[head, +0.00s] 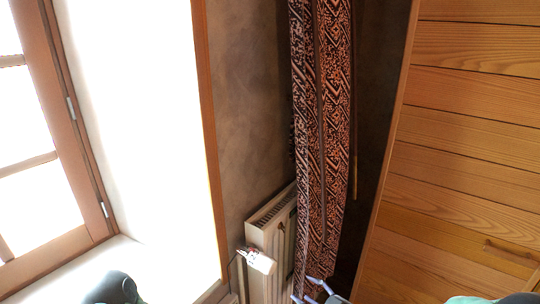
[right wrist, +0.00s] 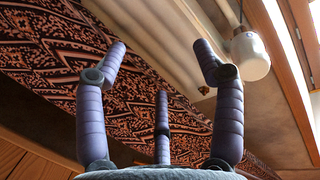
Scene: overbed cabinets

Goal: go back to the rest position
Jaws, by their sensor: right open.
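My right gripper (head: 318,290) shows at the bottom edge of the head view, in front of the lower end of a patterned curtain and just right of a radiator. In the right wrist view its three purple fingers (right wrist: 160,62) are spread apart with nothing between them. Most of the right hand is cut off by the frame edge in the head view. My left gripper is in neither view; only a rounded part of my own body shows at the bottom left of the head view.
The black and orange curtain (head: 322,130) hangs close to the right gripper. The radiator (head: 268,232) has a white valve knob (head: 258,262), also close by. A bright window (head: 30,130) is at left, and a wooden plank panel (head: 465,150) with a small handle is at right.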

